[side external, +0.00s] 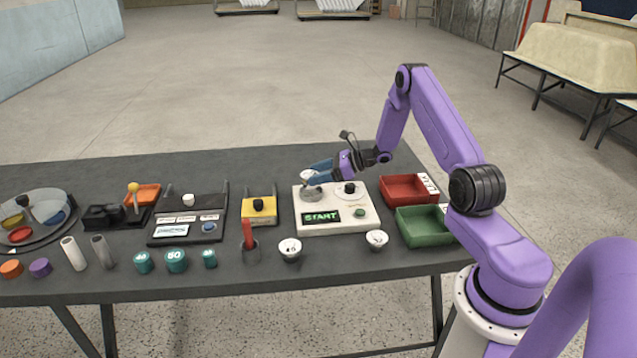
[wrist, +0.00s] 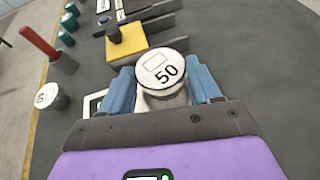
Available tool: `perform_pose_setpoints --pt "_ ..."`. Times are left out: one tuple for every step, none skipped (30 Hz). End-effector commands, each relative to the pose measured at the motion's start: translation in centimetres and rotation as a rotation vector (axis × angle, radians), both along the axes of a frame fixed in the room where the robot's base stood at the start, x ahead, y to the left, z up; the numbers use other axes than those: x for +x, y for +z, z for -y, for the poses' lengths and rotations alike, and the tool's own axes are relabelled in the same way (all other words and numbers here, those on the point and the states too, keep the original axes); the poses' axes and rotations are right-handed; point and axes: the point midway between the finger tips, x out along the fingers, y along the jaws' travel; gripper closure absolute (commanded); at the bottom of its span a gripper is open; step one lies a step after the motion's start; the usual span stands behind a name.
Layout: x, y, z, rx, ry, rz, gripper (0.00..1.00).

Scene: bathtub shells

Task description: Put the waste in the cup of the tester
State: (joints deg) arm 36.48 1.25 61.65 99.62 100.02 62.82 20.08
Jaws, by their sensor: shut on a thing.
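My gripper (side external: 318,171) is shut on a small white-topped cup (side external: 308,175). In the wrist view its round top (wrist: 162,70) faces the camera, reads 50, and sits between the blue fingers (wrist: 165,92). The tester (side external: 336,222) is a white box with a green START display, a round knob and a green button. Its grey cup (side external: 312,193) is at the back left, with the held piece just above or at it; I cannot tell whether they touch. No thing is readable as waste.
Two similar white-topped cups (side external: 290,249) (side external: 377,239) stand in front of the tester. Red (side external: 408,190) and green (side external: 420,226) trays lie right of it. A yellow block (side external: 259,211) and a grey holder with a red stick (side external: 249,247) stand left. The table behind is clear.

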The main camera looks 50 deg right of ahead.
Motion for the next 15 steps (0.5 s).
perform_pose_setpoints --pt "0.1 -0.7 0.0 0.002 0.000 -0.001 0.76" --pt "0.1 -1.1 0.0 0.002 0.001 -0.001 0.76" --pt "0.1 -1.7 0.0 0.001 0.001 -0.001 0.76" --pt "0.1 -2.0 0.0 0.001 0.001 -0.001 0.76" --pt "0.1 -2.3 0.0 0.002 0.001 0.000 0.76" --pt "0.1 -2.6 0.0 0.002 0.001 0.000 0.76" --pt "0.1 -2.8 0.0 0.002 0.001 0.000 0.76" --pt "0.1 -2.9 0.0 0.001 0.001 0.001 0.76" --pt "0.1 -3.0 0.0 0.000 0.000 0.002 0.76" --pt "0.1 -3.0 0.0 0.000 0.001 0.003 0.76" --pt "0.1 -3.0 0.0 0.000 0.001 0.003 0.76" --pt "0.1 -3.0 0.0 0.000 0.001 0.003 0.76" --pt "0.1 -3.0 0.0 0.000 0.001 0.003 0.76" --pt "0.1 -3.0 0.0 0.000 0.001 0.003 0.76" --pt "0.1 -3.0 0.0 0.000 0.001 0.003 0.76"
